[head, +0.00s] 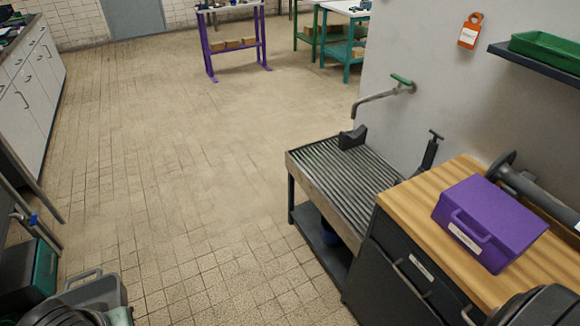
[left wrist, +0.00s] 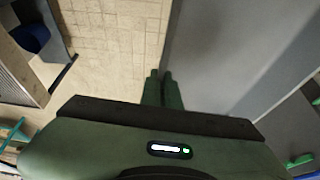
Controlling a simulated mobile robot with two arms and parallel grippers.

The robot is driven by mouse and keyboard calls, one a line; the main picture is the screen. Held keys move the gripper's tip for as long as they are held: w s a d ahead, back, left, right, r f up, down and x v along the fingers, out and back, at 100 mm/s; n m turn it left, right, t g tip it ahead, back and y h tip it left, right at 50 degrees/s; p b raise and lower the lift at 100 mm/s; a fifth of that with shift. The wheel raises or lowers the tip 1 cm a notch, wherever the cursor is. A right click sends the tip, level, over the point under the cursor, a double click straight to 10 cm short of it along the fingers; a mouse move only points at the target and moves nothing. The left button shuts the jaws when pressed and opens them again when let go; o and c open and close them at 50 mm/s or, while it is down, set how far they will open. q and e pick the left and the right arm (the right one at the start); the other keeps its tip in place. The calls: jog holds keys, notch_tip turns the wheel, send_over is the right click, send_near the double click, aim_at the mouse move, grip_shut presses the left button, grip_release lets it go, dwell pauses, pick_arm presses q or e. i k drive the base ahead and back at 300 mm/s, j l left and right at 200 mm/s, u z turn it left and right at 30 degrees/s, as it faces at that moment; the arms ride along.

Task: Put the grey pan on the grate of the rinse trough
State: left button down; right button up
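The rinse trough's slatted grate (head: 345,188) stands against the wall right of centre in the head view, and its long slats are mostly bare. A dark grey wedge-shaped block (head: 352,138) sits at its far end; I cannot tell what it is. I cannot make out a grey pan in either view. My left gripper (left wrist: 163,76) shows in the left wrist view with its two green fingers close together and nothing visible between them. It is apart from the trough, whose edge shows at that view's left. My right gripper is not in view.
A tap (head: 385,95) with a green handle reaches over the trough's far end. A wood-topped cabinet (head: 405,203) adjoins its near end, carrying a purple case (head: 487,222) and a flanged pipe (head: 535,190). A blue container (head: 331,236) sits under the grate.

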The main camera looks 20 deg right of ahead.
aim_at(343, 182)
jog(key=i+j+z, duration=0.1)
jog(key=i+z, duration=0.15)
jog(key=i+j+z, duration=0.2)
jog(key=i, duration=0.3)
jog(key=i+j+z, duration=0.4)
jog(key=z, duration=0.25)
jog(key=i+j+z, duration=0.2)
jog(key=z, duration=0.25)
jog(key=i+j+z, duration=0.2)
jog(key=z, duration=0.2)
jog(key=i+j+z, duration=0.1)
jog(key=j+z, duration=0.35)
jog(key=i+j+z, duration=0.1)
jog(key=j+z, duration=0.3)
jog(key=i+j+z, duration=0.4)
jog(key=j+z, duration=0.25)
